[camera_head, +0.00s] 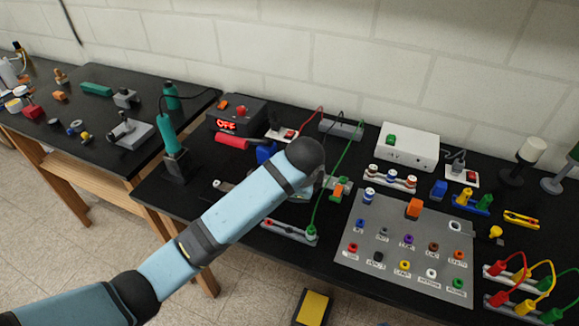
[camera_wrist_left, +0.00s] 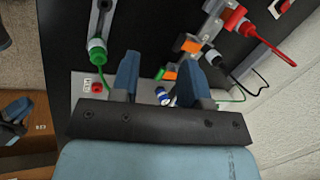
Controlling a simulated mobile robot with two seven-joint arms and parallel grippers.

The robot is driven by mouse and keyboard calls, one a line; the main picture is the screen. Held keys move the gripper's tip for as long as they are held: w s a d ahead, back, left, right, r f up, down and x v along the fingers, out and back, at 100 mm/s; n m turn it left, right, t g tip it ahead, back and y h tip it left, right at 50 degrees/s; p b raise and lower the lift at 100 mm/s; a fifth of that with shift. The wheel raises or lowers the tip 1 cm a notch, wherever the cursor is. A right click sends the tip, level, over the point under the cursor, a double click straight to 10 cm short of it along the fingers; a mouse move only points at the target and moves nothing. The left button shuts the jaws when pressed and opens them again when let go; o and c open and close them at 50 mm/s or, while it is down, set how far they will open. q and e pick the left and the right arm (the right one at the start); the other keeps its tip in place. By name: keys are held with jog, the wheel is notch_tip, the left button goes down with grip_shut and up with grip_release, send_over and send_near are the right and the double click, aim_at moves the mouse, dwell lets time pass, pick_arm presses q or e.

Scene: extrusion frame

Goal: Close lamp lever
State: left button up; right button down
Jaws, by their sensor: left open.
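A small orange part (camera_head: 341,186) with green ends sits on the black bench just right of my left arm's end; I cannot tell for sure that it is the lamp lever. In the left wrist view, an orange piece on a grey block (camera_wrist_left: 191,45) lies beyond the fingers, and another orange patch (camera_wrist_left: 170,72) shows between them. My left gripper (camera_wrist_left: 162,78) is open, its two blue fingers apart, with nothing clearly held. In the head view my left wrist hides the gripper and the bench under it. My right gripper is not in view.
A green wire (camera_head: 328,180) runs beside the arm's end to a green plug (camera_head: 311,232) on a terminal strip. A grey panel (camera_head: 355,253) with several coloured jacks lies to the right. A white box (camera_head: 410,147) stands behind. A soldering iron stand (camera_head: 178,165) is at left.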

pick_arm(q)
jog(key=w+r+m+t+y, duration=0.1)
jog(key=w+r+m+y, duration=0.15)
jog(key=w+r, duration=0.4)
jog(key=x, duration=0.9)
jog(key=p+x, duration=0.1)
jog(key=x, duration=0.4)
jog(key=shift+w+d+f, duration=0.3)
jog(key=shift+w+d, duration=0.05)
jog(key=shift+w, duration=0.05)
jog(key=shift+c, duration=0.2)
